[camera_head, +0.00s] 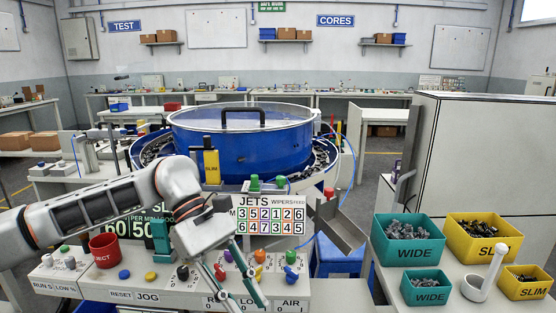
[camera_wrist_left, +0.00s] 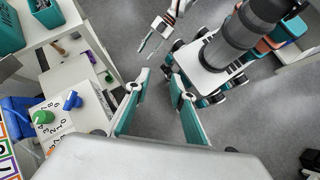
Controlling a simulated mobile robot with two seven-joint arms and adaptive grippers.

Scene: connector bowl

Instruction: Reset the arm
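My left arm comes in from the left in the head view. Its gripper (camera_head: 238,287) hangs down over the front of the control panel (camera_head: 150,290), among the coloured knobs. In the left wrist view the two teal fingers (camera_wrist_left: 155,108) are apart, with only grey floor visible between them. I cannot tell whether a finger touches a knob. My right gripper (camera_wrist_left: 148,44) shows small at the top of the left wrist view, over the floor, with its thin fingers apart and nothing seen between them. It is not in the head view.
A blue bowl feeder (camera_head: 240,145) stands behind the panel, with a metal chute (camera_head: 340,228) at its right. Teal WIDE bins (camera_head: 415,252) and yellow SLIM bins (camera_head: 482,248) holding parts stand on the right table, beside a white holder (camera_head: 485,280). A grey cabinet (camera_head: 475,150) stands behind them.

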